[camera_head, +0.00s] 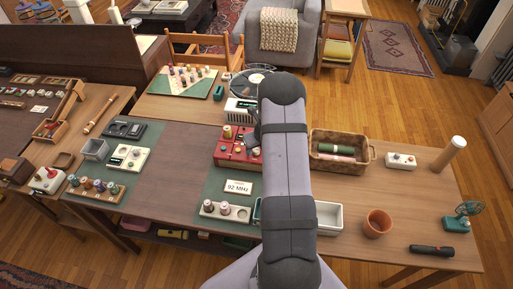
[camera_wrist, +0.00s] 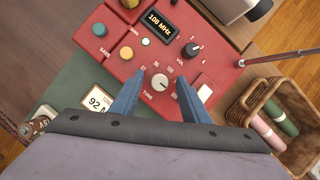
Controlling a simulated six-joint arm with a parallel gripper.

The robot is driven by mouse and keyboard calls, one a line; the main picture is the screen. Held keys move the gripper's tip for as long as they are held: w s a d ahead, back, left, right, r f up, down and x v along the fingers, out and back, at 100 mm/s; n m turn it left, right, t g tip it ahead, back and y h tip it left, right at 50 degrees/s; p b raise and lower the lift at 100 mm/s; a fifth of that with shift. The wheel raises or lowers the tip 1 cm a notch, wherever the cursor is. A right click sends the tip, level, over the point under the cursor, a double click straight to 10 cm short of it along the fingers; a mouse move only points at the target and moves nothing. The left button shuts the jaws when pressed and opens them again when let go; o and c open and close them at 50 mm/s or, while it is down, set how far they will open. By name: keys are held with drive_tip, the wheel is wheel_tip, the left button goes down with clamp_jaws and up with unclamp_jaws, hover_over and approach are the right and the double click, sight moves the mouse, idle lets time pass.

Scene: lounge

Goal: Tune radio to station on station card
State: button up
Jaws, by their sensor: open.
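The red radio (camera_head: 228,148) stands on the table, partly hidden by my arm in the head view. In the wrist view its red panel (camera_wrist: 110,65) shows a display (camera_wrist: 160,21) reading 108 MHz. The silver tuning knob (camera_wrist: 159,82), marked TUNE, sits between the two blue fingers of my gripper (camera_wrist: 160,79). The gripper is open, with a gap on each side of the knob. The station card (camera_head: 238,187) reads 92 MHz and lies in front of the radio. Its corner (camera_wrist: 98,101) also shows in the wrist view.
The panel also has a black VOL knob (camera_wrist: 192,49), a green SAVE button (camera_wrist: 99,30) and a yellow button (camera_wrist: 126,53). A wicker basket (camera_head: 316,162) with rolled cloths stands right of the radio. A white tray (camera_head: 329,216) and terracotta pot (camera_head: 377,223) stand nearer the front.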

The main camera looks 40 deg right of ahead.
drive_tip(key=c, duration=1.1)
drive_tip(key=shift+o, duration=0.2)
